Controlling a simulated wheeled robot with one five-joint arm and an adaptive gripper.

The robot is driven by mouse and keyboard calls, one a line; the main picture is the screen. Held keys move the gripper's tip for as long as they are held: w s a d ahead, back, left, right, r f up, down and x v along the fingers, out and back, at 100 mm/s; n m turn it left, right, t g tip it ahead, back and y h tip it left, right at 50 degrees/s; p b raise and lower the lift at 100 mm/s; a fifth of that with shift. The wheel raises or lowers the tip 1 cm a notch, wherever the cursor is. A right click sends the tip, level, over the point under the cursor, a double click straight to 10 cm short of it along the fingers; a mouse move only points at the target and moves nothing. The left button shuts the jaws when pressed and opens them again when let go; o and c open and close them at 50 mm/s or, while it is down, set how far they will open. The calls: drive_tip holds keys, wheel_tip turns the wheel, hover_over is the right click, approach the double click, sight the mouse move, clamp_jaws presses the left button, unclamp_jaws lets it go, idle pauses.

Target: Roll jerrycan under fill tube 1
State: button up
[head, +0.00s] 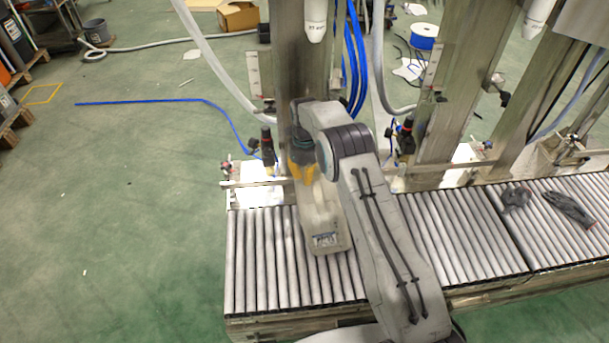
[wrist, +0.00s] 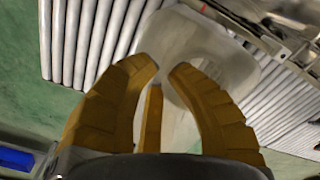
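A translucent whitish jerrycan (head: 330,228) with a small dark label stands on the roller conveyor (head: 245,265), partly hidden by my arm. My gripper (head: 303,178), with yellow fingers, is at the jerrycan's upper, far end. In the wrist view the jerrycan (wrist: 215,62) lies just beyond and between the fingers (wrist: 166,68). The fingertips are apart, and I see no firm grip; whether they touch it is unclear. A white fill tube (head: 316,20) hangs at the top centre and another (head: 537,15) at the top right. No number is readable on either.
Metal columns (head: 448,100) and brackets line the far conveyor edge. Dark gloves (head: 568,209) lie on the right rollers. The rollers left of the jerrycan are clear. Blue hoses (head: 354,60) hang behind, and green floor (head: 120,240) is open at left.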

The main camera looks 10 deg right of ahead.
drive_tip(key=o, duration=0.5)
drive_tip(key=shift+c, duration=0.2)
wheel_tip(320, 180, up, 12)
idle(0.4)
